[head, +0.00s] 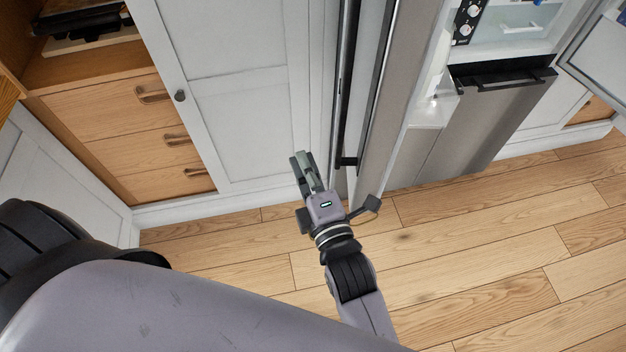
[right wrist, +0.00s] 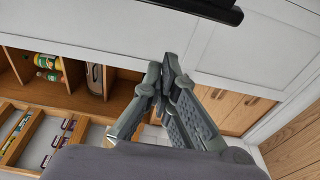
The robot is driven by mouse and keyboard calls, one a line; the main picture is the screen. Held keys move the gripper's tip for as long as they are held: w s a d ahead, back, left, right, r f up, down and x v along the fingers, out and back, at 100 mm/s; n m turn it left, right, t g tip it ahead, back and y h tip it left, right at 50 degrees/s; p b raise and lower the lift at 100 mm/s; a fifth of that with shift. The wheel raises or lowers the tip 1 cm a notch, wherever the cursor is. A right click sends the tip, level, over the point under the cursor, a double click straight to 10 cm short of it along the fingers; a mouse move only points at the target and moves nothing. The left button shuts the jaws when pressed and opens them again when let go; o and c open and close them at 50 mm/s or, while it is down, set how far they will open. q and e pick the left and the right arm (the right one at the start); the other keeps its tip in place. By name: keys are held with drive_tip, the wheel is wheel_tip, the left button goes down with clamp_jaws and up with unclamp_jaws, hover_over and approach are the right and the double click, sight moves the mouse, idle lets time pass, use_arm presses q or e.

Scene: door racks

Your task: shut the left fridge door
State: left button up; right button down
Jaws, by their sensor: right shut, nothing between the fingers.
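The left fridge door (head: 400,95) stands open and shows nearly edge-on in the head view, a tall steel panel with a dark upright handle (head: 345,90) on its left face. My right gripper (head: 304,165) is just left of the door, near the handle's lower end. Its fingers are shut together and empty; whether it touches the door I cannot tell. The shut fingers also show in the right wrist view (right wrist: 165,78). A dark bar (right wrist: 195,10) crosses the top of that view. My left gripper is not in view.
A white cabinet door (head: 240,90) and wooden drawers (head: 120,130) stand left of the gripper. The fridge's steel lower front (head: 480,120) and open interior are right of the door. Another panel (head: 600,60) stands open at far right. The wooden floor (head: 450,240) is clear.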

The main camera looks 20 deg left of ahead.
drive_tip(key=shift+w+d+p, duration=0.25)
drive_tip(key=shift+w+d, duration=0.05)
drive_tip(key=shift+d, duration=0.65)
drive_tip(key=shift+w+d+p, duration=0.2)
drive_tip(key=shift+w+d, duration=0.1)
drive_tip(key=shift+d, duration=0.65)
drive_tip(key=shift+f, duration=0.1)
